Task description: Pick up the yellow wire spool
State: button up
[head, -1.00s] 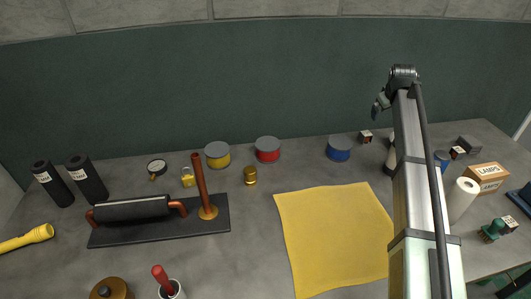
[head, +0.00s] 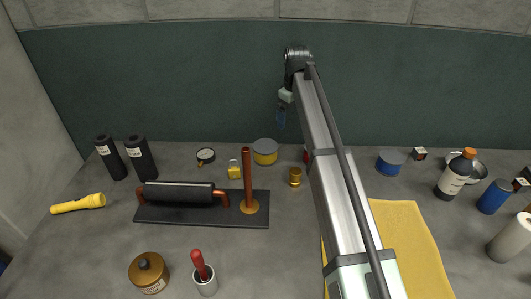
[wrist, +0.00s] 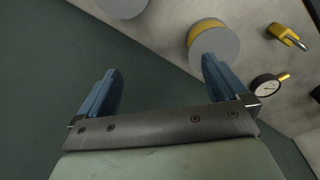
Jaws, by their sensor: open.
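The yellow wire spool (head: 265,155) has a grey top and stands on the table near the back wall, left of my arm in the head view. It also shows in the wrist view (wrist: 205,26), beyond the right finger. My gripper (head: 281,112) is up near the wall, above and slightly right of the spool in the head view. In the wrist view my gripper (wrist: 160,88) has its two blue fingers wide apart with nothing between them. The spool stands free of the fingers.
A yellow padlock (head: 234,171) and a gauge (head: 205,156) are left of the spool. A brass fitting (head: 295,177) is in front and right. A copper pipe (head: 247,177) rises from a black base. The blue spool (head: 391,162) is right; the red one is mostly hidden by my arm.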

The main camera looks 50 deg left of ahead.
jog(key=n, duration=0.1)
send_over(265, 145)
jog(key=shift+g+h, duration=0.3)
jog(key=shift+g, duration=0.1)
notch_tip(265, 145, down, 13)
jog(key=shift+d+f, duration=0.15)
jog(key=shift+c, duration=0.5)
jog(key=c, duration=1)
